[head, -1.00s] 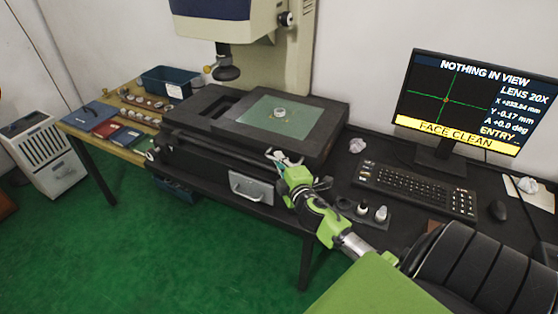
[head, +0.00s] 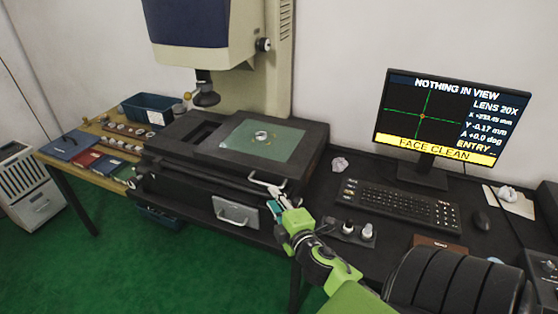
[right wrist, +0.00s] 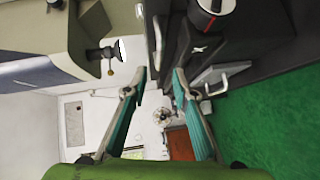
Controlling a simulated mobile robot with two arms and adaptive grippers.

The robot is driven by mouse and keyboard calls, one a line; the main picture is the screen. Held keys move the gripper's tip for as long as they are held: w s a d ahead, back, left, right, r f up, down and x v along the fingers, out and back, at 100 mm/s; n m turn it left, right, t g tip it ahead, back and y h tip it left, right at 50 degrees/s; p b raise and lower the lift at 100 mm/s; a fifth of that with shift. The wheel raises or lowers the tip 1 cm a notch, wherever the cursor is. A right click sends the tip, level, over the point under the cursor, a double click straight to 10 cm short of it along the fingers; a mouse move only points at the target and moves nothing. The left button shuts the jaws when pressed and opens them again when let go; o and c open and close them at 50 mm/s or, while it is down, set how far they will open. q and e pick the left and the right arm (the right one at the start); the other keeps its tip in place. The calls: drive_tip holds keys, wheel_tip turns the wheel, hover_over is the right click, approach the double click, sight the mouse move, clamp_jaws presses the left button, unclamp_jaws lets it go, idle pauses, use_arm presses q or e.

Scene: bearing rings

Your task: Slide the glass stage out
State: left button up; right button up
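The glass stage (head: 283,142) is a pale green plate set in a dark sliding block (head: 309,152) on the measuring machine. A small metal ring (head: 262,135) stands on the glass. A light handle bar (head: 266,182) is on the block's front; a grey bar that looks like it shows in the right wrist view (right wrist: 158,42). My right gripper (head: 272,198) is just below and in front of this handle. Its teal fingers are apart in the right wrist view (right wrist: 160,75), with nothing held between them. My left gripper is not in view.
A grey drawer front with a handle (head: 236,216) sits below the stage. The lens (head: 205,98) hangs behind left. A monitor (head: 437,115) reads "NOTHING IN VIEW" and "FACE CLEAN". A keyboard (head: 398,205) lies right. Green floor in front is clear.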

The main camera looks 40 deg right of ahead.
drive_tip(key=shift+v, duration=1.5)
